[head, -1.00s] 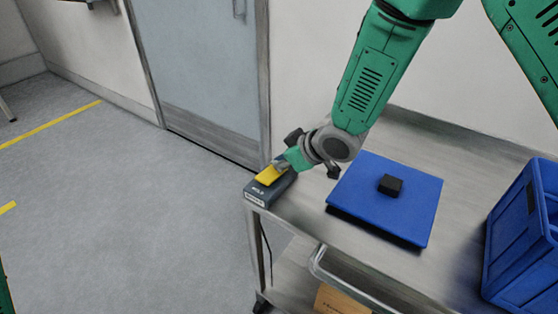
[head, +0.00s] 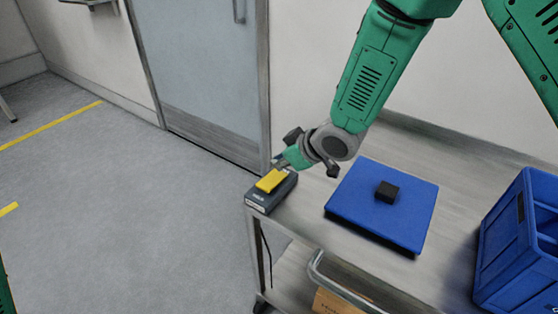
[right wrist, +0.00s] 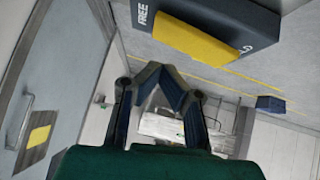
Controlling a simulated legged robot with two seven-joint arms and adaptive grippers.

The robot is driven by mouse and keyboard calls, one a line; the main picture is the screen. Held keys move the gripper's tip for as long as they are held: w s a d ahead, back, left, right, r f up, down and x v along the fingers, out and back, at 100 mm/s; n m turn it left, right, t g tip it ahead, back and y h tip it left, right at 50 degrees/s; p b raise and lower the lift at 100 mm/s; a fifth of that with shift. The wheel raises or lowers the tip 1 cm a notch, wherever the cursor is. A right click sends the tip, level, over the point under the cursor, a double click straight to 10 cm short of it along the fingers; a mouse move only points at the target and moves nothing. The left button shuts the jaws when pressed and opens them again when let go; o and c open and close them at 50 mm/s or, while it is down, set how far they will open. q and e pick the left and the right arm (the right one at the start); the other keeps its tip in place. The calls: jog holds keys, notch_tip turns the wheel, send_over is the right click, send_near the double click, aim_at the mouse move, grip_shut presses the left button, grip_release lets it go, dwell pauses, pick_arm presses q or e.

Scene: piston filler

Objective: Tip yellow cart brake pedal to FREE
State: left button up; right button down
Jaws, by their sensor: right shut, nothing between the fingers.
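The yellow brake pedal (head: 271,180) sits on a dark box (head: 284,190) at the near-left corner of the metal cart. My right gripper (head: 280,164) is shut and empty, just behind the pedal's far end; I cannot tell in the head view whether it touches. In the right wrist view the pedal (right wrist: 200,40) lies beyond the closed fingertips (right wrist: 168,72), with a visible gap in the picture. FREE is printed on the box's left end there, and a partly hidden mark shows at its right end. My left gripper is out of view.
A blue pad (head: 375,220) with a small black block (head: 387,191) lies on the cart top (head: 440,165). A blue crate (head: 515,240) stands at the right. A cart handle (head: 345,290) and a cardboard box (head: 335,303) are below. The floor left is clear.

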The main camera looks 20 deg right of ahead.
aim_at(279, 175)
notch_tip(279, 175, up, 3)
jog(key=p, duration=0.2)
jog(key=shift+w+r+p, duration=0.15)
jog(key=shift+p, duration=0.15)
jog(key=d+p+v, duration=0.1)
jog(key=v, duration=0.8)
jog(key=shift+w+d, duration=0.2)
jog(key=shift+d, duration=0.3)
jog(key=shift+d, duration=0.3)
